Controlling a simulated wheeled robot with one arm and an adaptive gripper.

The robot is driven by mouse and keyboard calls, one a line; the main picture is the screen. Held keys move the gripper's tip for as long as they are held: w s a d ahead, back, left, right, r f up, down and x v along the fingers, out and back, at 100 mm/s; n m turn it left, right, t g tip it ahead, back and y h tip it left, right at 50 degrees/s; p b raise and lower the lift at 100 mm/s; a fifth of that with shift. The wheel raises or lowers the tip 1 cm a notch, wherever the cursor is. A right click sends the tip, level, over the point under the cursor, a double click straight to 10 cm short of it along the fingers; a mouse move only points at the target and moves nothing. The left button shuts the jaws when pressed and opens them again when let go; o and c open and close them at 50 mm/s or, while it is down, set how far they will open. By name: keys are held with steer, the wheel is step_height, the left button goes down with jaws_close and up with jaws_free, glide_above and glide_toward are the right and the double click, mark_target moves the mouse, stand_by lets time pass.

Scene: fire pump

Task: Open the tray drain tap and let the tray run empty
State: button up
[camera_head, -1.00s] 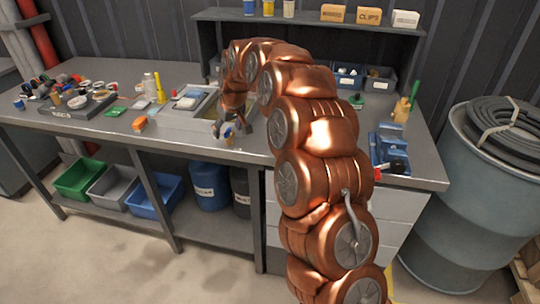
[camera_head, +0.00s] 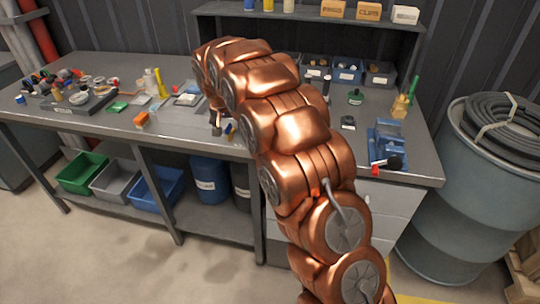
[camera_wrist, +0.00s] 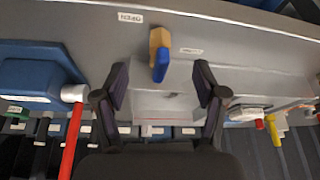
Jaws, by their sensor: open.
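The drain tap, a brass-yellow body with a blue lever (camera_wrist: 160,60), shows in the wrist view just beyond and between my fingertips, apart from both. In the head view the yellow and blue tap (camera_head: 230,131) sits at the bench's front edge. My gripper (camera_wrist: 161,84) is open and empty, with one dark finger on each side of a pale grey boxy surface below the tap in the picture. In the head view my gripper (camera_head: 216,122) is small and partly hidden by my arm. My arm also hides much of the tray area; I cannot tell the liquid level.
A blue vise (camera_head: 388,145) with a red handle is on the bench's right; it also shows at the wrist view's left (camera_wrist: 35,75). Small parts (camera_head: 75,90) crowd the bench's left. Blue bins (camera_head: 347,71) line the back. A grey drum (camera_head: 450,200) stands right.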

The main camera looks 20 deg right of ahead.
steer(key=shift+m+h+p, duration=0.4)
steer(key=shift+m, duration=0.6)
steer(key=shift+a+r+b, duration=0.2)
steer(key=shift+r+b, duration=0.1)
steer(key=s+d+b+v, duration=0.1)
steer(key=v, duration=0.7)
steer(key=s+d+r+n+g+p, duration=0.1)
steer(key=s, duration=1.2)
steer(key=s+d+r+n+g+y, duration=0.1)
steer(key=s+d+n+g, duration=0.1)
steer(key=s, duration=1.1)
steer(key=shift+s+n+g+p, duration=0.3)
steer(key=shift+s+p, duration=0.05)
steer(key=shift+p, duration=0.05)
steer(key=s+a+f+n+g, duration=0.1)
steer(key=s+f, duration=0.1)
steer(key=s, duration=0.9)
steer(key=s+f+n+g+y, duration=0.1)
steer(key=s+f+n, duration=0.1)
steer(key=s, duration=1)
steer(key=shift+a+f+y, duration=0.3)
steer(key=shift+a+f, duration=0.1)
steer(key=shift+f, duration=0.25)
steer(key=shift+s, duration=0.1)
